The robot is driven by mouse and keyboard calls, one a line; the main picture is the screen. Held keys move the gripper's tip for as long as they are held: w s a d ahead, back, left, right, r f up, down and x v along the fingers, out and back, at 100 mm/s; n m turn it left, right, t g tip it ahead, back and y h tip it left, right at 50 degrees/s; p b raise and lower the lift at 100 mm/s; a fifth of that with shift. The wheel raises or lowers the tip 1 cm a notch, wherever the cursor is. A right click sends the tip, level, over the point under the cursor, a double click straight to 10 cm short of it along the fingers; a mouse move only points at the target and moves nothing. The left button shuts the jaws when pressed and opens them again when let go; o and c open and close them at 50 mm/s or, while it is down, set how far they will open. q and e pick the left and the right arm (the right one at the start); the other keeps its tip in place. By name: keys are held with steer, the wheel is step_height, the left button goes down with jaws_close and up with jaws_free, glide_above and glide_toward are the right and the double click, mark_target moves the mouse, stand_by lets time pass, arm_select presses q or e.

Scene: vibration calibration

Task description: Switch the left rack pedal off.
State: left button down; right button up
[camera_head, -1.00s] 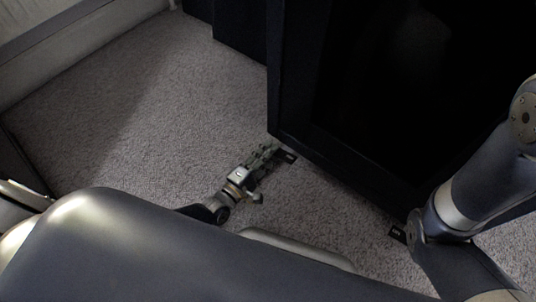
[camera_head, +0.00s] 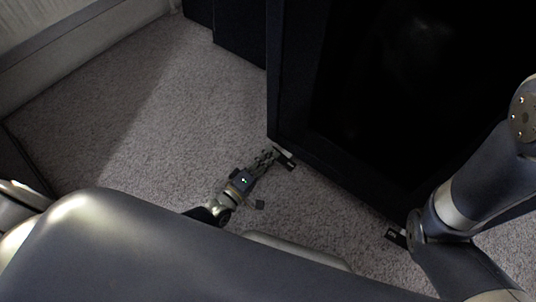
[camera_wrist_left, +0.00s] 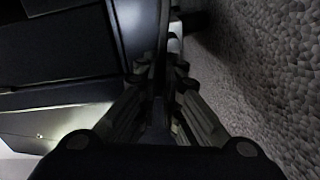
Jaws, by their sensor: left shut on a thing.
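The left rack pedal (camera_head: 288,163) is a small black tab with a pale mark, low at the near left corner of the dark rack (camera_head: 273,110) in the head view. My left gripper (camera_head: 272,154) is down at floor level beside that corner, its fingers together and shut on the pedal. In the left wrist view the fingers (camera_wrist_left: 160,72) converge, and a pale piece shows just beyond them; the grip itself is mostly hidden. A second pedal (camera_head: 393,237) sticks out at the rack's right. My right gripper is not in view.
Grey carpet (camera_head: 150,130) is clear to the left of the rack. A pale wall (camera_head: 60,35) runs along the upper left. My right arm stands close in front of the rack's right side, beside the second pedal.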

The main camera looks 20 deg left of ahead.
arm_select(q)
steer(key=c, duration=1.8)
jaws_free()
steer(key=shift+o, duration=0.2)
steer(key=shift+s, duration=0.1)
steer(key=v, duration=1.2)
